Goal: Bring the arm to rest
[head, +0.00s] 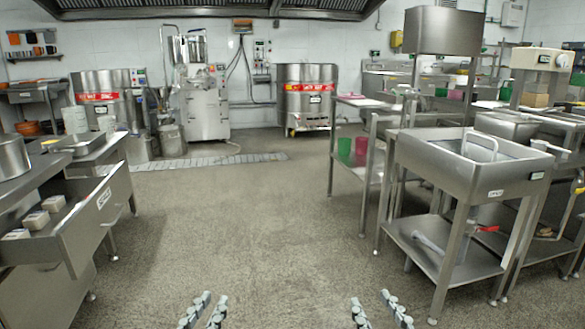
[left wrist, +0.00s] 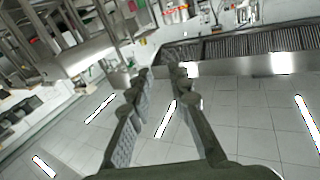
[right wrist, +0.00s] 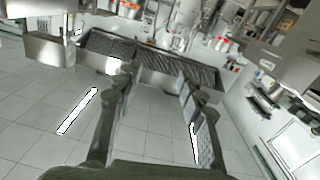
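My left gripper (head: 214,299) shows at the bottom edge of the head view, left of centre. Its two fingers stand apart with nothing between them. In the left wrist view its fingertips (left wrist: 162,78) are also apart and empty. My right gripper (head: 371,299) shows at the bottom edge, right of centre, with its fingers spread. The right wrist view shows its fingertips (right wrist: 158,75) apart and empty. Both grippers are over open floor in the head view, clear of the furniture. Most of both arms is outside the head view.
A steel table with an open drawer (head: 104,200) holding small boxes stands at left. A steel sink stand (head: 470,176) is at right. A mill machine (head: 203,103) and a round steel vessel (head: 307,104) stand at the back. The floor (head: 255,225) between is clear.

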